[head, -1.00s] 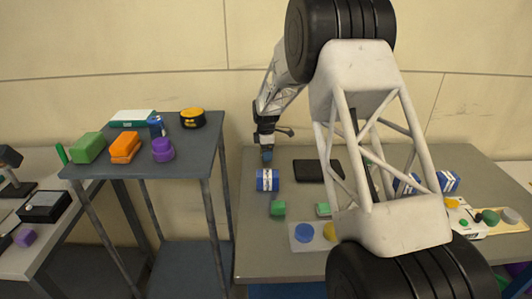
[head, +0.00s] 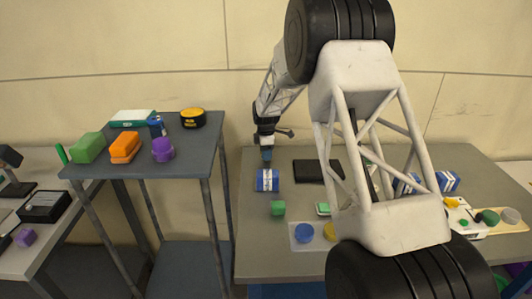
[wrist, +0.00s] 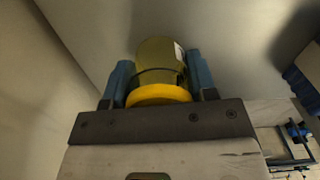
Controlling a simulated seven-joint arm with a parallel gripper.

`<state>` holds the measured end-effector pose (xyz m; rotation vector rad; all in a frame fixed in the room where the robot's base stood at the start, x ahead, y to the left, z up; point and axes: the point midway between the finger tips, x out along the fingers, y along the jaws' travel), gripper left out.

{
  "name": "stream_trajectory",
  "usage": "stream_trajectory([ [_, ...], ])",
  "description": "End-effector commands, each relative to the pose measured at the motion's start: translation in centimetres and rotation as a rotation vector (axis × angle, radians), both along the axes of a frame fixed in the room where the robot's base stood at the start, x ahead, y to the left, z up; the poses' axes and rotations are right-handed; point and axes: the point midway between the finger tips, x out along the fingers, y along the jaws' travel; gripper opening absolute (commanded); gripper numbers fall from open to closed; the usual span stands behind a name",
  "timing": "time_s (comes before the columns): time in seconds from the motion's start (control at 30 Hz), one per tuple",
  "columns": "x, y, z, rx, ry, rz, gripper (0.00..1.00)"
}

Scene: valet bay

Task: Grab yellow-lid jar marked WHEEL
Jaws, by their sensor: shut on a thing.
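The jar (wrist: 160,58), with an olive-yellow body and a yellow lid (wrist: 159,94), stands out between the two blue fingers in the wrist view. Its lid is at the palm side. A bit of white label shows at its right edge, but no word can be read. My gripper (wrist: 160,82) is shut on the jar. In the head view my gripper (head: 267,156) is over the back left part of the grey table (head: 258,217). I cannot make out the jar in that view.
A black flat pad (head: 315,171) lies to the right. A higher grey stand (head: 192,150) with several items is at the left. The wall is close behind.

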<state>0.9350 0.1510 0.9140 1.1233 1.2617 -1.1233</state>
Motion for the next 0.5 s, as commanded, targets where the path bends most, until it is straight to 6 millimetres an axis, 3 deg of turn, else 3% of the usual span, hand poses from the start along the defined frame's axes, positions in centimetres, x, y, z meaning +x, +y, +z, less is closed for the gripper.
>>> stream_trajectory([
  [0.33,0.0,0.0,0.3,0.0,-0.001,0.0,0.29],
  [0.5,0.0,0.0,1.6,0.0,-0.002,0.0,0.29],
])
